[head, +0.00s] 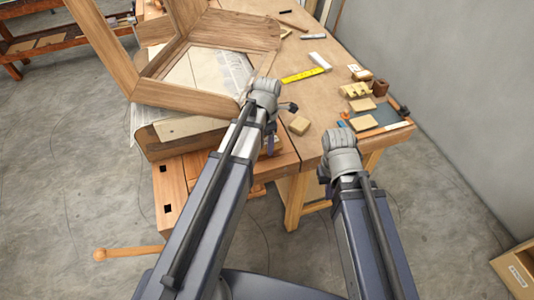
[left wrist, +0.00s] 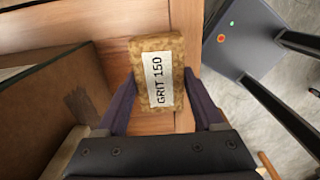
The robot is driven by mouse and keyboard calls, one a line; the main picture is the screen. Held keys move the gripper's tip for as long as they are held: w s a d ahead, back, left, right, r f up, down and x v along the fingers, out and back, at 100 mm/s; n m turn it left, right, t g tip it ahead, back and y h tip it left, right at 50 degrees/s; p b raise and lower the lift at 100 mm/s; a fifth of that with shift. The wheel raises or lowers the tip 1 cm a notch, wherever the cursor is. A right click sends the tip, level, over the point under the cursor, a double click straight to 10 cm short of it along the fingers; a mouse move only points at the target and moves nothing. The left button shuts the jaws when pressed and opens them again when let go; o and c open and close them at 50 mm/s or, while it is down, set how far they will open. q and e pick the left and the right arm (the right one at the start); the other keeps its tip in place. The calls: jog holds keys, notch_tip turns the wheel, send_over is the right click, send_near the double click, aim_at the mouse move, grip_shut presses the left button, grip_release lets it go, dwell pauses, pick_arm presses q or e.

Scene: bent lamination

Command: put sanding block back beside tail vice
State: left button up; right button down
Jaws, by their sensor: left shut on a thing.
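The sanding block (left wrist: 158,72) is a cork-coloured block with a white label reading GRIT 150. In the left wrist view it sits between the two fingers of my left gripper (left wrist: 160,80), which is shut on it, above a wooden surface. In the head view my left gripper (head: 270,140) points down at the bench's near edge, and its arm hides the block. The wooden vice (head: 170,195), with square holes and a long handle (head: 128,253), is at the bench's near left.
A large bent wooden frame (head: 185,97) stands at the bench's left. A yellow rule (head: 303,75) and a dark tray (head: 378,118) with several blocks nearby lie further right. The bench top's middle (head: 315,95) has free room.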

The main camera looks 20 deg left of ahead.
pick_arm(q)
jog(key=shift+f+b, duration=1.75)
jog(key=shift+f, duration=0.1)
jog(key=shift+f, duration=0.2)
jog(key=o, duration=1.2)
jog(key=shift+r, duration=0.25)
